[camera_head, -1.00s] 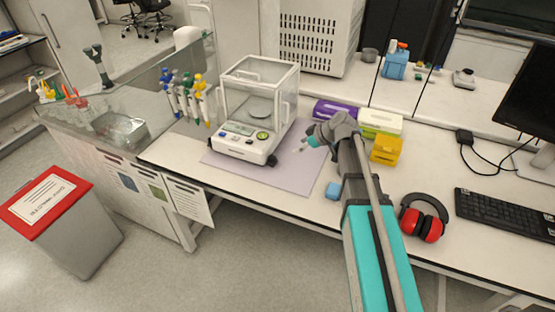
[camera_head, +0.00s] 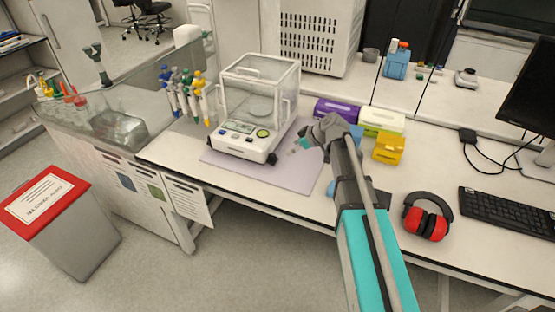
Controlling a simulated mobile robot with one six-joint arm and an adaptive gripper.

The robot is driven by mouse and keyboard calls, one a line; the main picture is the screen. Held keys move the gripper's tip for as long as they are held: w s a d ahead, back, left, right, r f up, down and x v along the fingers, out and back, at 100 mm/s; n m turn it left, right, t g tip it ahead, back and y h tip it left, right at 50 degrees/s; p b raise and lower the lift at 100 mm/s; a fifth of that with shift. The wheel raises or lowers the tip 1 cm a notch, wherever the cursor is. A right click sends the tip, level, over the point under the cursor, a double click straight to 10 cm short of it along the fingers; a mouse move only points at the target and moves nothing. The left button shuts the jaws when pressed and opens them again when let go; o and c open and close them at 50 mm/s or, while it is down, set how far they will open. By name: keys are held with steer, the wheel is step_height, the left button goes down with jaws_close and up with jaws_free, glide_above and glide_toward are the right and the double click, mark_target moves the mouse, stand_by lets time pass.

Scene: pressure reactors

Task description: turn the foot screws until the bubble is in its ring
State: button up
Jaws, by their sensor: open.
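The analytical balance (camera_head: 255,105), white with a clear glass draft shield, stands on a lilac mat (camera_head: 225,166) on the bench. A round green bubble level (camera_head: 263,133) shows on its front panel; the bubble is too small to place against its ring. A dark foot screw (camera_head: 272,158) shows at the balance's front right corner, and another foot screw (camera_head: 209,141) at its front left. My gripper (camera_head: 298,147) is open and empty, just right of the balance's front right corner, apart from it. My arm hides part of the bench behind it.
A purple box (camera_head: 337,109), a white-green box (camera_head: 382,122) and a yellow box (camera_head: 389,148) stand right of my gripper. Red earmuffs (camera_head: 427,221) and a keyboard (camera_head: 508,213) lie farther right. Pipettes (camera_head: 185,92) stand left of the balance. The mat's front is clear.

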mark_target(275, 156)
steer(key=shift+b+x, duration=3.15)
steer(key=shift+x, duration=1.7)
